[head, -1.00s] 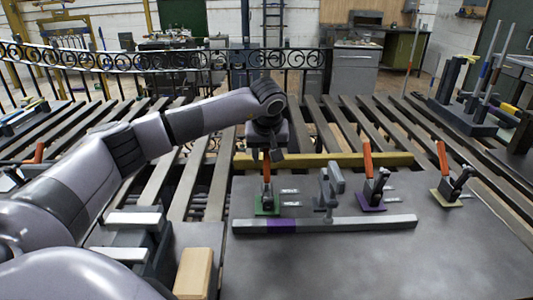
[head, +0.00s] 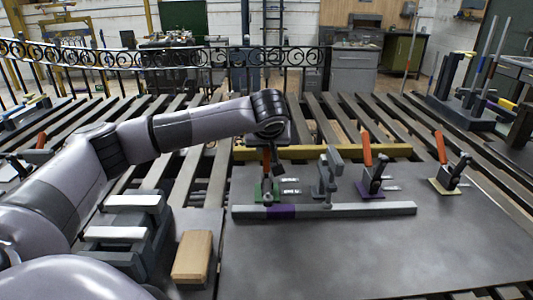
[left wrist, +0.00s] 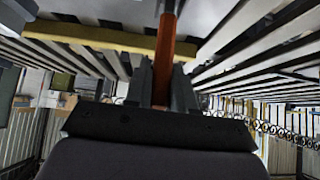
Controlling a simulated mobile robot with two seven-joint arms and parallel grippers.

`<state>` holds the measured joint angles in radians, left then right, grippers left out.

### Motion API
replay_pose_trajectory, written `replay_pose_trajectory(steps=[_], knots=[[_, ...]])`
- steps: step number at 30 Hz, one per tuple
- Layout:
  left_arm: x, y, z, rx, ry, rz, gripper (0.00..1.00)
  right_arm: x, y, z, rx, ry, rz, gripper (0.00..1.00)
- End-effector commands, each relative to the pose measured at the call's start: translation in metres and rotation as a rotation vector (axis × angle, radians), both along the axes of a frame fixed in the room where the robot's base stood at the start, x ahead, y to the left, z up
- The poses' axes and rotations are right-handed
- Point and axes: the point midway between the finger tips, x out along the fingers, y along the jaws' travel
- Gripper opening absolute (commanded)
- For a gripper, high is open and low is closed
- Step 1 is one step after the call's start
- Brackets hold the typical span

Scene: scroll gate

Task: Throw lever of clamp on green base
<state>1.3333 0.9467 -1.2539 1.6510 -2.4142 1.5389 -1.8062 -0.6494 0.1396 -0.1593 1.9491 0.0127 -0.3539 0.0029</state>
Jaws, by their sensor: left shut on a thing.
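The clamp on the green base (head: 258,192) stands at the left end of the metal plate, with its orange lever (head: 266,160) upright. My left gripper (head: 266,172) reaches it from above and is shut on that lever. In the left wrist view the orange lever (left wrist: 164,60) runs between the two dark fingers (left wrist: 162,88). The lower clamp body is partly hidden by the gripper in the head view. My right gripper does not show.
A grey bar with a purple band (head: 340,209) lies just in front of the clamp. A grey upright bracket (head: 328,173) stands to its right, then clamps on a purple base (head: 369,193) and a yellow base (head: 443,187). A wooden block (head: 193,257) lies at front left.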

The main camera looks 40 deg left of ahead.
Motion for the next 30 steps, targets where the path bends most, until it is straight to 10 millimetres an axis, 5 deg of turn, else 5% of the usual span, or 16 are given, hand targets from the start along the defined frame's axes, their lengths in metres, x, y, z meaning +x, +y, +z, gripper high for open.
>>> replay_pose_trajectory(steps=[10,28,29,30], knots=[[-0.006,-0.006,-0.004,0.119,-0.143,0.000,0.00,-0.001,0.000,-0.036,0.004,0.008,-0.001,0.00],[-0.009,-0.008,-0.001,0.149,-0.178,0.001,0.00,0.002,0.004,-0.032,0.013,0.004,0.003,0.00],[-0.009,-0.008,-0.001,0.149,-0.178,0.001,0.30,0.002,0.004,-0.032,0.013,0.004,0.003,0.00],[-0.009,-0.008,-0.002,0.149,-0.178,0.001,0.43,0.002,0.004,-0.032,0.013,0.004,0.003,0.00]])
